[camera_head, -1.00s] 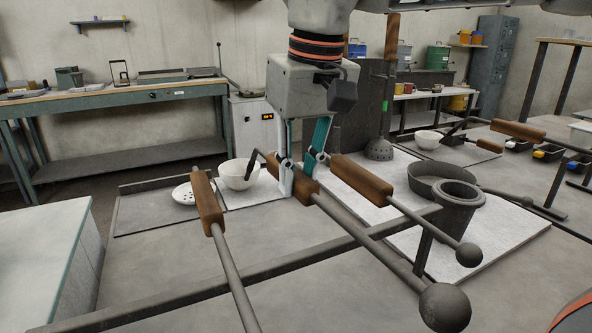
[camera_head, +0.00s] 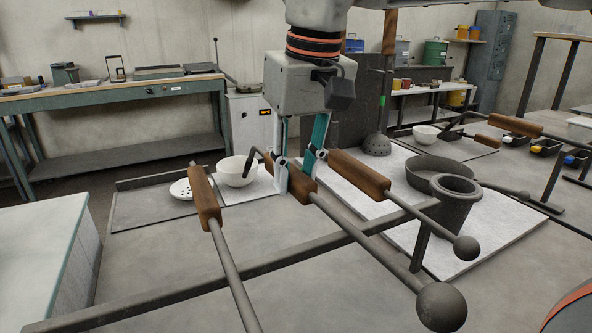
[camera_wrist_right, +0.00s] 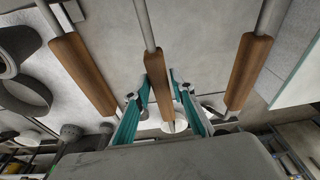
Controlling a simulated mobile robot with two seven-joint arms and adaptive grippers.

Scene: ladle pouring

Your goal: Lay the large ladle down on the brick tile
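Three long-handled tools with brown wooden handles and dark metal rods lie across a dark bar. The middle one (camera_head: 360,233) ends in the largest-looking ball near me; I take it as the large ladle, though its bowl is not clearly seen. My right gripper (camera_head: 296,181) comes down over the middle tool's wooden handle, one finger on each side. In the right wrist view the fingertips (camera_wrist_right: 160,77) close against that handle (camera_wrist_right: 160,80), with no clear gap. The tool still appears level with its neighbours. I cannot pick out the brick tile with certainty. My left gripper is out of view.
The left tool (camera_head: 204,200) and right tool (camera_head: 360,177) flank the held handle closely. A white bowl (camera_head: 236,172) stands on a pale tile behind, beside a grey tray (camera_head: 130,213). A dark pot (camera_head: 455,205) and pan (camera_head: 425,178) stand at right. Left foreground counter is bare.

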